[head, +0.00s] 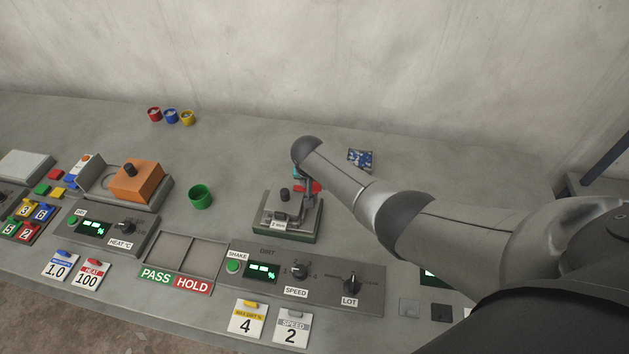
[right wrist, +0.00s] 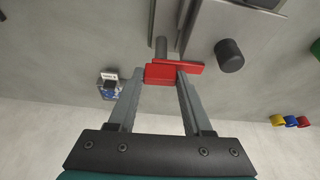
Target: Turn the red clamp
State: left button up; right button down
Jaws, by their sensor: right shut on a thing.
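The red clamp (head: 314,187) is on the right side of a grey device (head: 287,229) in the middle of the bench, partly hidden behind my right arm. In the right wrist view the red clamp (right wrist: 172,73) is a red bar sitting between my fingertips. My right gripper (right wrist: 165,80) is shut on it; in the head view the gripper (head: 308,185) is mostly covered by my own wrist. A dark knob (head: 285,194) stands on the device, left of the clamp; it also shows in the right wrist view (right wrist: 229,56). My left gripper is not in view.
A control panel (head: 322,271) with SHAKE, SPEED and LOT controls lies in front of the device. A green cup (head: 200,196) and an orange box-shaped unit (head: 137,182) stand to the left. Small red, blue and yellow cups (head: 171,116) stand at the back. A blue patterned item (head: 360,159) lies behind my arm.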

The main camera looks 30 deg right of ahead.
jog(key=shift+m, duration=0.4)
jog(key=shift+c, duration=1.6)
grip_release()
jog(key=shift+s+a+r+p, duration=0.1)
jog(key=shift+r+p, duration=0.35)
jog(key=shift+r, duration=0.15)
jog(key=p+v, duration=0.4)
jog(key=v, duration=1)
jog(key=shift+a, duration=0.15)
